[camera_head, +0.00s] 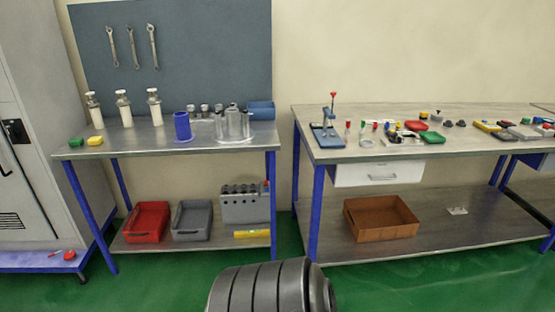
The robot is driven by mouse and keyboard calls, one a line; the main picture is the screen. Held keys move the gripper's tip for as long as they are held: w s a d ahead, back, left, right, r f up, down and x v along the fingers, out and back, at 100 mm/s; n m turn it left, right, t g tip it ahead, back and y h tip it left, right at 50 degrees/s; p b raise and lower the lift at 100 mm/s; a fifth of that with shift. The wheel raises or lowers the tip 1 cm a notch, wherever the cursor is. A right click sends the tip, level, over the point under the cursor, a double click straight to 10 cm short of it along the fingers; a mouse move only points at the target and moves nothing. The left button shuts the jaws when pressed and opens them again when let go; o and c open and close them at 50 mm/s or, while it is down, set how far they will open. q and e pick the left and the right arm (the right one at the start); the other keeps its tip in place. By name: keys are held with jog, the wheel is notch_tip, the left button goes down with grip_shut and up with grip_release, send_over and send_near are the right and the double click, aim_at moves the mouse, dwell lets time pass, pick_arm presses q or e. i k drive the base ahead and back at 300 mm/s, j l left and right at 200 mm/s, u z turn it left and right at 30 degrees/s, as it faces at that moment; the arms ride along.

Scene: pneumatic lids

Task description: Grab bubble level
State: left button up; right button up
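A yellow bar that looks like the bubble level (252,234) lies flat on the lower shelf of the left workbench, near its right leg. It is in front of a grey box with round openings along its top. The bar is small in the picture, so its vials cannot be made out. Neither my left nor my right gripper is in view.
On the same lower shelf (130,243) stand a red bin (147,221), a grey bin (191,221) and the grey box (243,205). The right workbench (300,137) holds many small parts, with a brown crate (381,222) below. Green floor (395,285) lies open in front.

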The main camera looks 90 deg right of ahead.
aim_at(260, 234)
jog(key=z, duration=2.6)
jog(key=i+j+z, duration=0.1)
jog(key=z, duration=0.3)
jog(key=i+j+z, duration=0.15)
jog(key=z, duration=0.2)
jog(key=i, duration=0.15)
